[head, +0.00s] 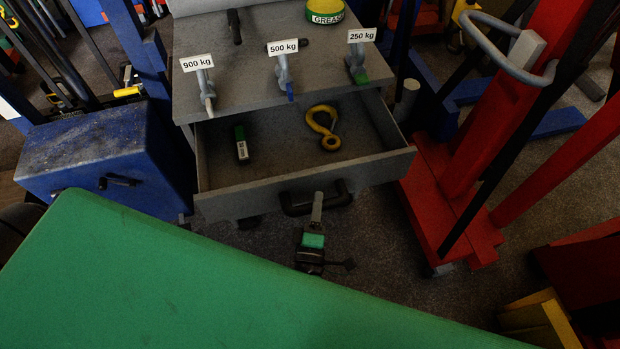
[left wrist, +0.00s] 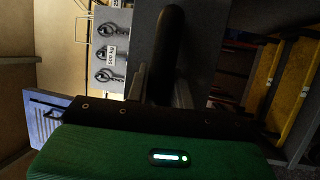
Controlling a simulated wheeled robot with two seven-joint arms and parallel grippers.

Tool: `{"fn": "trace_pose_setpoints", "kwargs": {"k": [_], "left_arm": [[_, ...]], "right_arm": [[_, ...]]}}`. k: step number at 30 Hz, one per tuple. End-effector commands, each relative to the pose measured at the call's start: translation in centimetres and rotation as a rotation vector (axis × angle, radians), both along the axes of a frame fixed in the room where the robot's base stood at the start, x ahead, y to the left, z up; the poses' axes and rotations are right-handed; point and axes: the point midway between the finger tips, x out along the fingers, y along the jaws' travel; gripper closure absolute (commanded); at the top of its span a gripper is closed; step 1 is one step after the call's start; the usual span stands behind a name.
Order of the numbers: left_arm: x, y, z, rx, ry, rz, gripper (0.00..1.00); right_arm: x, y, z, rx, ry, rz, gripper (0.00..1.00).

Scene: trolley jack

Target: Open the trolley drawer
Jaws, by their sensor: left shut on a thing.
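The grey trolley (head: 265,85) stands ahead in the head view. Its drawer (head: 230,205) is pulled out, with its inside showing from above. A green-and-black item (head: 241,144) and a yellow hook (head: 322,128) lie in it. The drawer has a black bar handle (head: 292,208) on its front. My left gripper (head: 317,204) is at the middle of this handle, shut on it. In the left wrist view the dark handle (left wrist: 168,50) runs between the fingers (left wrist: 162,85). My right gripper is not in view.
Shackles with weight labels (head: 280,48) and a grease tin (head: 325,11) sit on the trolley top. A blue box (head: 90,150) stands close on the left. A red lifting frame (head: 440,190) stands close on the right. Bare floor (head: 385,225) shows below the drawer.

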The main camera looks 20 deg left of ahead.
Motion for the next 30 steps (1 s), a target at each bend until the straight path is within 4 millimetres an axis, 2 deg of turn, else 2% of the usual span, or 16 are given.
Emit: {"fn": "trace_pose_setpoints", "kwargs": {"k": [1, 6, 12, 27, 28, 30], "left_arm": [[-1.0, -0.6, -0.1, -0.002, 0.003, -0.001, 1.0], [-3.3, -2.2, -0.1, -0.001, 0.002, -0.001, 1.0], [-4.8, -3.2, -0.1, 0.0, 0.001, -0.001, 1.0], [-5.2, -3.5, -0.1, 0.0, 0.001, 0.0, 1.0], [-5.2, -3.5, -0.1, 0.0, 0.001, 0.0, 0.71], [-5.2, -3.5, -0.1, 0.0, 0.0, 0.0, 0.57]], "right_arm": [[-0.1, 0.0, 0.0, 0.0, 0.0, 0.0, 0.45], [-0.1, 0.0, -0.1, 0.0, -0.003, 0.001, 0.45], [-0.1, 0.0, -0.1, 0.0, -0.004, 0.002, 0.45], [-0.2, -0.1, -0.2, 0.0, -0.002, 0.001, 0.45], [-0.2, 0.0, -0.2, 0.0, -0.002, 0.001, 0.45], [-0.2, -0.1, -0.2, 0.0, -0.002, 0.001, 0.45]]}}
